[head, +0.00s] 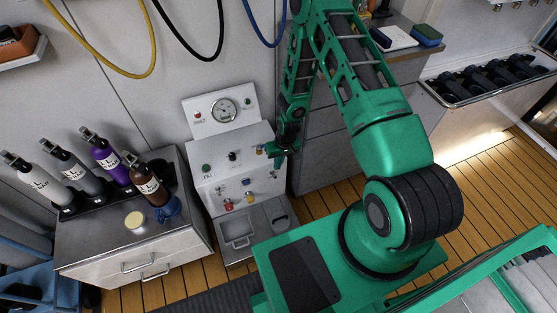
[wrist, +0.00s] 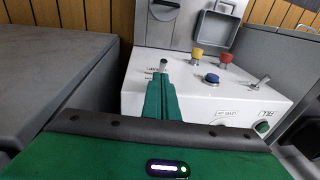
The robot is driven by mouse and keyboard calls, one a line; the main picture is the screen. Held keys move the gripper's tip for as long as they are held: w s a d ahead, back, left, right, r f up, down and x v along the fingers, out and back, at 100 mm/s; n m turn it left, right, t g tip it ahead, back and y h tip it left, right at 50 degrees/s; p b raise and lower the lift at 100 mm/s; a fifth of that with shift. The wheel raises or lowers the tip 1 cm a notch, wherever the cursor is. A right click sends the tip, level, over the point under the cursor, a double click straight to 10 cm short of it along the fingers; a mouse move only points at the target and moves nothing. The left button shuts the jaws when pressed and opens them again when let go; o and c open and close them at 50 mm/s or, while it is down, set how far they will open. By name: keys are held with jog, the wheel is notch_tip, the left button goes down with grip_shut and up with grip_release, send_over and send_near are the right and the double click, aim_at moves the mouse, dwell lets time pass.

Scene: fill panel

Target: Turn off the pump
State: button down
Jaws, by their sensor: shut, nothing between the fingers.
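The white fill panel (head: 238,170) stands low against the wall. A small metal toggle switch (wrist: 163,64) sits at the panel's right side in the head view; it lies just beyond my fingertips in the wrist view. Its label is too small to read, and I cannot tell its position. My gripper (head: 278,162) is shut and empty over the panel's right side; its closed fingers also show in the wrist view (wrist: 164,78). I cannot tell whether they touch the switch. Another toggle switch (wrist: 261,83) is tilted at the panel's other side.
A red knob (wrist: 226,57), yellow knob (wrist: 197,52) and blue button (wrist: 211,78) lie between the toggles. A pressure gauge (head: 224,109) is above. A grey cabinet (head: 130,238) with several bottles stands left. Grey drawers (head: 325,150) stand close on the right.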

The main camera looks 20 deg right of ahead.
aim_at(274, 175)
jog(key=shift+w+a+f, duration=0.1)
jog(key=shift+a+f, duration=0.05)
jog(key=shift+f, duration=0.85)
jog(key=shift+w+a+f, duration=0.1)
jog(key=shift+f, duration=0.85)
jog(key=shift+s+a, duration=0.1)
